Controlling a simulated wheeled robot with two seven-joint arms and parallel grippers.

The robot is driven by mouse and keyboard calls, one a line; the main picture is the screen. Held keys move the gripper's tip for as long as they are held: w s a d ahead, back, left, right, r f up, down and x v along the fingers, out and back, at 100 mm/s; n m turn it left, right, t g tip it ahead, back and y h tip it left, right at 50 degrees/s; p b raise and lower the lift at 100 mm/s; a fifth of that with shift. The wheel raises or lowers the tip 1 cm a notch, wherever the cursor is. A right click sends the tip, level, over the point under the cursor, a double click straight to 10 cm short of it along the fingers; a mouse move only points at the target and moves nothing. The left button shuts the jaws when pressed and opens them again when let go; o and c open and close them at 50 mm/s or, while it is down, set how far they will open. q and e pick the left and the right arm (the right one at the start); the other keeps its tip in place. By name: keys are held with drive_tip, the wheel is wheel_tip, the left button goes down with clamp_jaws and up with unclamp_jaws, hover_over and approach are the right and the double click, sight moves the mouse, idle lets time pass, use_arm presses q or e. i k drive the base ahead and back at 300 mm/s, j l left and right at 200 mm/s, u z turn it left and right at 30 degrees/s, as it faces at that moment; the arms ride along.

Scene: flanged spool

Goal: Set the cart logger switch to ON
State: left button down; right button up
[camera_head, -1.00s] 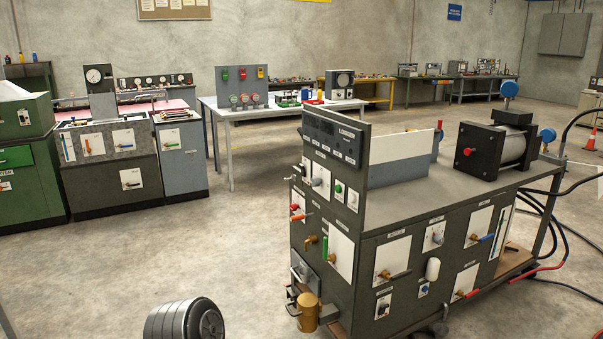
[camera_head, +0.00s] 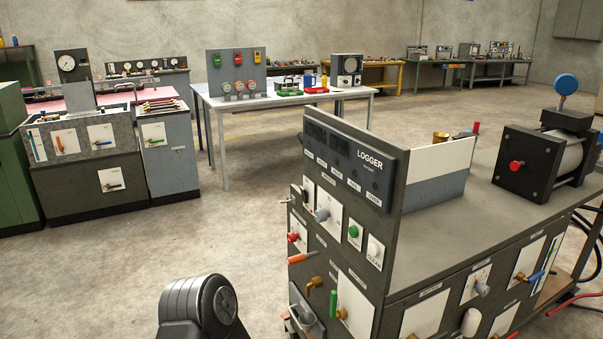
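The cart (camera_head: 450,240) stands at the right, with a dark panel labelled LOGGER (camera_head: 345,160) on its upper left end. Below that panel, a small switch plate (camera_head: 307,190) sits at the upper left of the end face, beside a plate with a grey knob (camera_head: 322,214). A green button (camera_head: 354,232) and a white button (camera_head: 373,249) are to the right. The switch markings and its position are too small to read. A dark rounded part of my own arm (camera_head: 198,305) shows at the bottom, left of the cart. Neither gripper is in view.
The cart's end face also carries a red knob (camera_head: 293,237), an orange lever (camera_head: 301,257) and a green handle (camera_head: 333,303) that stick out. A white table (camera_head: 225,110) and grey cabinets (camera_head: 100,170) stand behind. The floor left of the cart is clear.

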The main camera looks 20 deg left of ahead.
sight(304, 195)
drive_tip(key=i+j, duration=0.2)
drive_tip(key=i, duration=0.2)
drive_tip(key=i+j, duration=0.2)
drive_tip(key=i, duration=0.2)
drive_tip(key=i+j, duration=0.2)
drive_tip(key=i, duration=0.2)
drive_tip(key=z, duration=0.05)
